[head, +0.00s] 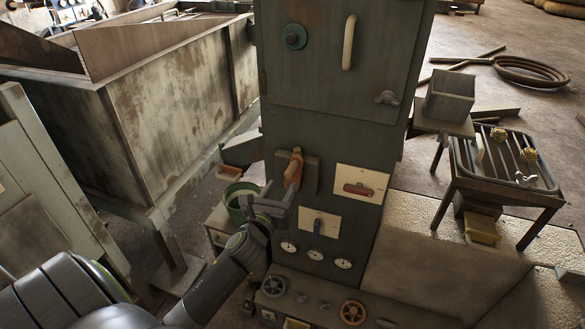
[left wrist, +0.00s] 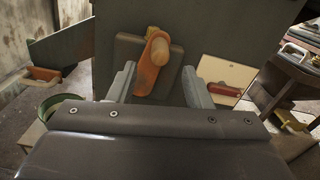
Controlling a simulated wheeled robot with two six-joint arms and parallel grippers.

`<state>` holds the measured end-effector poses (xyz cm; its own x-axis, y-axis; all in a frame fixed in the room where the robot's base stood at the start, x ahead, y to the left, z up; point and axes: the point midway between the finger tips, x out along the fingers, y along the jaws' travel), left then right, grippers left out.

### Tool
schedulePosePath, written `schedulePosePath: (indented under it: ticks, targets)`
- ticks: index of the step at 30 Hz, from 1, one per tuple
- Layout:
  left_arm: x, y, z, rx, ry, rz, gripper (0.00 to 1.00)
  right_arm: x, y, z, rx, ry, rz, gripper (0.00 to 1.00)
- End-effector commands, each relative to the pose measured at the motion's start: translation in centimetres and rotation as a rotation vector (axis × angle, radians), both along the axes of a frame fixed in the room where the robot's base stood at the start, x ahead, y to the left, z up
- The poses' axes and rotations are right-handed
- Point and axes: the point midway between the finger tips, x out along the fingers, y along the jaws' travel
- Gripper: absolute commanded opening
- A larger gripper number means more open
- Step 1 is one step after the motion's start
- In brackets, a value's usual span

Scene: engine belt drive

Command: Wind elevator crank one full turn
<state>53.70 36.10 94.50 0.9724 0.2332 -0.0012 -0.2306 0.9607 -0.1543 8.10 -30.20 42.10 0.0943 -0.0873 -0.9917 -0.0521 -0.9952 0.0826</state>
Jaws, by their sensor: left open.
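The crank (head: 293,170) has an orange arm and a tan wooden knob, and is mounted on a dark plate on the front of the tall green cabinet. In the left wrist view the crank (left wrist: 151,64) stands upright, between and beyond the two fingertips. My left gripper (head: 277,198) is open and empty, just below and left of the crank. In the left wrist view its grey fingers (left wrist: 158,78) are spread, with no visible contact on the crank. My right gripper is not in view.
Gauges (head: 315,252) and handwheels (head: 352,312) sit lower. A green bucket (head: 240,199) stands left of the gripper. A metal-topped table (head: 508,160) is at right.

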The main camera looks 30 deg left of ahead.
Motion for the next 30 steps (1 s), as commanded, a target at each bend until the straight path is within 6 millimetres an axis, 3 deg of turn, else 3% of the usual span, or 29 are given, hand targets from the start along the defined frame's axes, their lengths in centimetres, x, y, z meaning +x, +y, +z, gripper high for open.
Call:
schedulePosePath:
  ticks: [6, 13, 18, 27, 30]
  targets:
    - [4.4, 1.0, 0.1, 0.0, -0.002, 0.0, 0.45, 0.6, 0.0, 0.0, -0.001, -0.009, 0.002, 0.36]
    - [7.7, 1.8, 0.0, -0.001, 0.0, 0.0, 0.45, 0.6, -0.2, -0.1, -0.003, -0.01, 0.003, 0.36]
    - [8.8, 2.1, 0.0, -0.001, 0.0, -0.001, 0.45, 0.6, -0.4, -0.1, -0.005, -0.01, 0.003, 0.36]
    - [9.0, 2.2, 0.0, -0.001, 0.001, 0.0, 0.45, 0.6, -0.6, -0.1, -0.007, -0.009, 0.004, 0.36]
    - [8.9, 2.2, 0.0, -0.001, 0.001, 0.0, 0.35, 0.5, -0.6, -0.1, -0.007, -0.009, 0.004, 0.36]
